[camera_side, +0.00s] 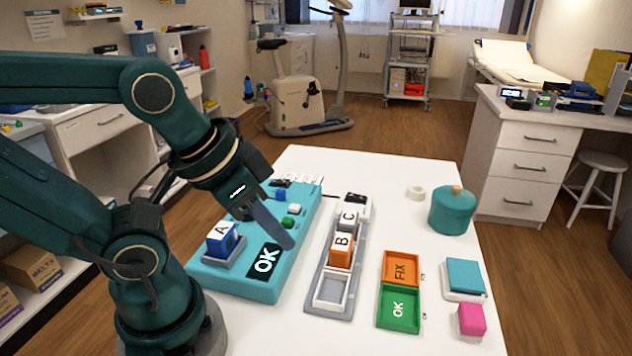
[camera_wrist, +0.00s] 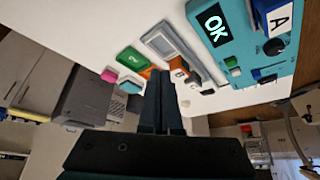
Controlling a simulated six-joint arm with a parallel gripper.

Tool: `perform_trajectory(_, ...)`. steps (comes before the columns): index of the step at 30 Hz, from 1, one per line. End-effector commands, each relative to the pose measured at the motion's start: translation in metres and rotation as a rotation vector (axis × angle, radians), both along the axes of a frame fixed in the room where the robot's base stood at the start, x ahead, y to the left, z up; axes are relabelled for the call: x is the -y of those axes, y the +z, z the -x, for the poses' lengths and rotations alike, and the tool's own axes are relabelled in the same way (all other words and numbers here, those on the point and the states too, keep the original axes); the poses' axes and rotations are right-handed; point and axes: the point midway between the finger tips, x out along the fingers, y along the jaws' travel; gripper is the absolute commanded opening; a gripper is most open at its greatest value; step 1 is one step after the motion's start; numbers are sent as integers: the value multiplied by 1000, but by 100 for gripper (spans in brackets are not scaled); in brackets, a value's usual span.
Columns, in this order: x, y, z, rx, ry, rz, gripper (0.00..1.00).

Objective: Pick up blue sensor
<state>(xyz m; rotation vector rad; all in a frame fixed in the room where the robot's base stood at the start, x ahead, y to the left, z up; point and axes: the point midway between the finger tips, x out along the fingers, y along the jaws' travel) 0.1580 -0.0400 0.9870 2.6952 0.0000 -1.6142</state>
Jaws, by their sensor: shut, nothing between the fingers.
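The blue sensor, a blue block with a white face marked "A" (camera_side: 222,238), sits in a grey holder at the near left of the teal tester (camera_side: 258,287). In the wrist view the A block (camera_wrist: 279,20) is at the upper right, partly cut off by the edge. My gripper (camera_side: 284,240) is shut and empty. It hangs above the tester, right of the A block and near the black "OK" screen (camera_side: 264,260), clear of the block. Its closed fingers also show in the wrist view (camera_wrist: 162,88).
A grey rack (camera_side: 325,308) right of the tester holds an orange block B (camera_side: 341,248) and block C (camera_side: 349,217). Further right are the orange FIX tray (camera_side: 400,254), green OK tray (camera_side: 399,324), teal pot (camera_side: 452,212), teal pad (camera_side: 465,275) and pink block (camera_side: 471,319).

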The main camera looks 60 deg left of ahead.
Motion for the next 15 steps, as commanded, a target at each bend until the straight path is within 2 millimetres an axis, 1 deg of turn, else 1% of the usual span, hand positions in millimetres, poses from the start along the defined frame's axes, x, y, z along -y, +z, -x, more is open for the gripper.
perform_trajectory(9, 0, 0, 0, 0, 0, 0, 0)
perform_trajectory(11, 0, 0, 0, 0, 0, 0, 23)
perform_trajectory(12, 0, 0, 0, 0, 0, 0, 38)
perform_trajectory(14, 0, 0, 0, 0, 0, 0, 61)
perform_trajectory(15, 0, 0, 0, 0, 0, 0, 76)
